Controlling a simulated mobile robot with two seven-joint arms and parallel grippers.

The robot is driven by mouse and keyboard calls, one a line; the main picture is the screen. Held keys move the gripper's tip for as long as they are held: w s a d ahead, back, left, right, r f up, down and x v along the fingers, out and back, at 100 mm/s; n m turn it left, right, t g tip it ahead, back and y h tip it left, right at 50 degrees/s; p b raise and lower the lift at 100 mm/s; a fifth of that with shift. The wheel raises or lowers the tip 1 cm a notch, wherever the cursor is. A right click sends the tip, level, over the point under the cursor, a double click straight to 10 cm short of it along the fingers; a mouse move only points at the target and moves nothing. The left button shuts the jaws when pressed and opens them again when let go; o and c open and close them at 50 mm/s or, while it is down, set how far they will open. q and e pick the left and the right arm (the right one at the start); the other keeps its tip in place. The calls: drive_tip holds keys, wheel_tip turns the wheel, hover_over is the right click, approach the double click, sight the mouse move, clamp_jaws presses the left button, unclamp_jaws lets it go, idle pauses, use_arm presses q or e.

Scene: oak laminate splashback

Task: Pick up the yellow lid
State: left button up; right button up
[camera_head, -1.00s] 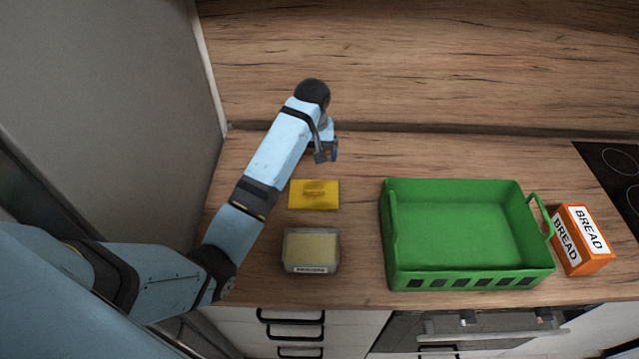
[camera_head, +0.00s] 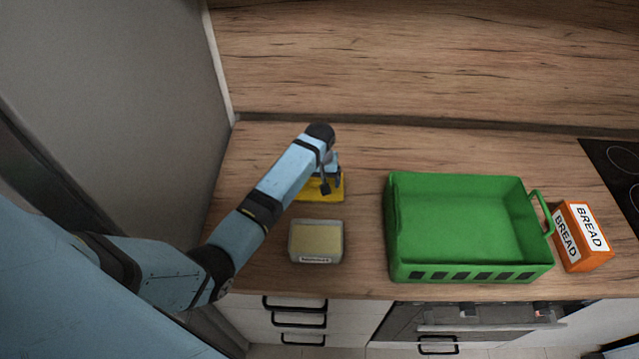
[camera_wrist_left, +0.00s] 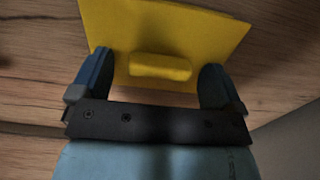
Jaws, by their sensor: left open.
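The yellow lid (camera_head: 322,196) lies flat on the wooden counter, partly hidden by my left arm in the head view. In the left wrist view the lid (camera_wrist_left: 165,28) shows a raised bar handle (camera_wrist_left: 160,67) on its top. My left gripper (camera_head: 331,189) is over the lid, pointing down. In the wrist view the left gripper (camera_wrist_left: 156,82) is open, with one finger on each side of the handle and a gap on both sides. An open container with a pale yellow inside (camera_head: 316,240) stands just in front of the lid. My right gripper is not in view.
A large green crate (camera_head: 396,250) stands to the right, with an orange bread box (camera_head: 583,236) beside it. A dark cooktop (camera_head: 622,165) is at the far right. A tall grey panel (camera_head: 130,100) bounds the left side. Bare counter lies behind the lid.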

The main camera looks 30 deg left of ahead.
use_arm(q)
drive_tip(key=c, duration=1)
drive_tip(key=shift+r, duration=0.15)
